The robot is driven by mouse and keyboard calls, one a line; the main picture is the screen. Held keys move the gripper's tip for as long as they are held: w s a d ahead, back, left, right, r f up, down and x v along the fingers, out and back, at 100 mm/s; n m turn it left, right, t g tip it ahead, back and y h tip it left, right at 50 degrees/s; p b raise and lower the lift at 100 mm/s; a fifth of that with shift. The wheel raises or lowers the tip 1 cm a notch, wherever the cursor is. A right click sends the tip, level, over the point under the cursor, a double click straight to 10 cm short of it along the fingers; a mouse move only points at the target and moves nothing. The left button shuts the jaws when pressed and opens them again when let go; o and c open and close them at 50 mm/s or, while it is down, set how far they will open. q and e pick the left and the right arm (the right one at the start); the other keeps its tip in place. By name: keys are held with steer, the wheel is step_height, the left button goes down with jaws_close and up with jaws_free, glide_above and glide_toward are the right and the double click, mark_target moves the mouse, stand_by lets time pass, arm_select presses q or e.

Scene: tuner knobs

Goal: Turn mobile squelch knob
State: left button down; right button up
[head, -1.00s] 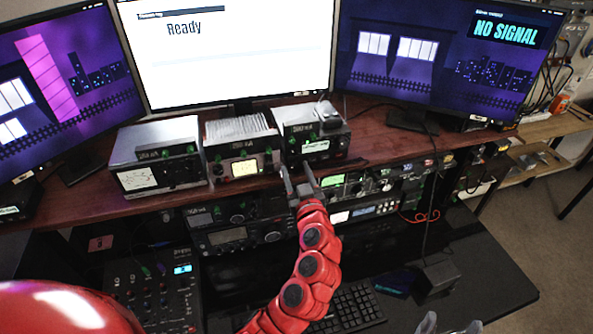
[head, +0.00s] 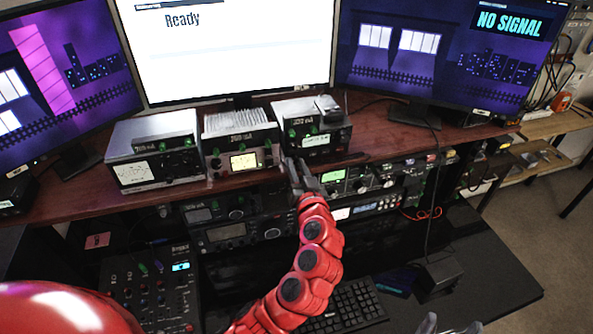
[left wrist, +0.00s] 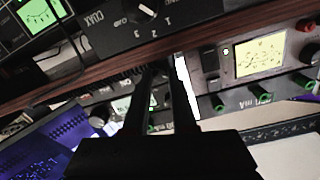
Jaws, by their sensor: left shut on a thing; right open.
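My left gripper (head: 297,163) reaches up to the lower left front of the right-hand radio unit (head: 318,139) on the shelf, which has a lit display. It also shows in the left wrist view (left wrist: 164,72), where its two dark fingers point at that unit's front. The fingers are shut on a small knob, which they mostly hide. A different knob (left wrist: 98,115) on the unit shows beside its lit display (left wrist: 134,104) in the left wrist view. My right gripper (head: 448,324) is open and empty at the bottom edge of the head view.
A middle unit (head: 242,162) with a lit meter and a left unit (head: 155,165) stand alongside on the wooden shelf (head: 200,203). More radio gear (head: 235,232) sits below it. A mixer (head: 150,285) and keyboard (head: 350,302) are on the black desk. Monitors (head: 240,50) stand behind.

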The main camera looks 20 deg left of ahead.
arm_select(q)
steer(key=shift+m, duration=0.3)
steer(key=c, duration=0.7)
jaws_free()
steer(key=shift+b+v, duration=3.25)
steer(key=shift+v, duration=5.5)
